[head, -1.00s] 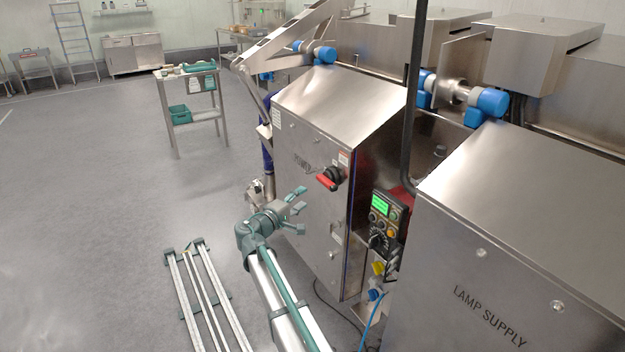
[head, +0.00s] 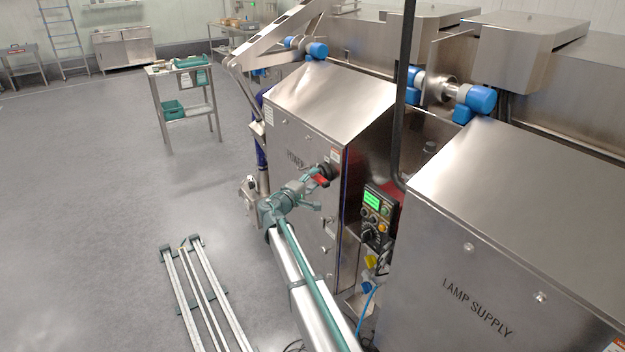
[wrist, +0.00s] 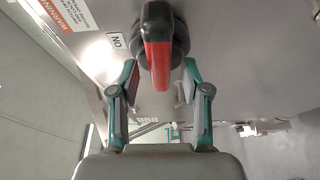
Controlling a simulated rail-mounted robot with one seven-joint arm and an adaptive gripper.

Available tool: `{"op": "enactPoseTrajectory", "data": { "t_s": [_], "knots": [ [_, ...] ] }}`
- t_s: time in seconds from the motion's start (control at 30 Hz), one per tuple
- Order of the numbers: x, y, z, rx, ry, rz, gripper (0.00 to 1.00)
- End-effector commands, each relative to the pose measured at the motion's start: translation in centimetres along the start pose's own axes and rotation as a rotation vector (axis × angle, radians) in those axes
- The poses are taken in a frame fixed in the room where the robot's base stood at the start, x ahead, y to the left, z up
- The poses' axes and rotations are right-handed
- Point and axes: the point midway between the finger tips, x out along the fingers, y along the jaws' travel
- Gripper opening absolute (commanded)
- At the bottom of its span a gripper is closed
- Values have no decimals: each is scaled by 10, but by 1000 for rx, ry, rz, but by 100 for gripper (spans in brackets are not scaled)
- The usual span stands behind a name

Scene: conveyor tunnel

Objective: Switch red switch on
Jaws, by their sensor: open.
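The red switch (head: 320,180) is a red handle on a round black base on the steel front of the power cabinet (head: 330,103). In the wrist view the red handle (wrist: 158,62) points down the picture, with an ON label (wrist: 115,41) to the left of its base. My gripper (head: 312,193) is open just in front of the switch. In the wrist view, my gripper (wrist: 159,80) has one finger on each side of the handle, with gaps showing between fingers and handle. Part of the switch is hidden behind my gripper in the head view.
A control box with a green screen (head: 377,212) hangs right of the cabinet. The lamp supply cabinet (head: 510,220) stands at the right. A black pole (head: 402,95) rises between them. A steel cart (head: 183,95) stands behind on open floor. A warning label (wrist: 65,12) is near the switch.

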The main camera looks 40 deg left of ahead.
Motion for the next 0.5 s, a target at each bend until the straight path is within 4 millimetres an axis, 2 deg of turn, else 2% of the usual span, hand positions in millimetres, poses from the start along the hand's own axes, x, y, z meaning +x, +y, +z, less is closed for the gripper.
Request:
{"op": "enactPoseTrajectory", "data": {
  "t_s": [0.23, 0.5],
  "knots": [
    [0, 0, 0, 0, 0, 0, 47],
    [0, 0, 0, 0, 0, 0, 2]
  ]
}}
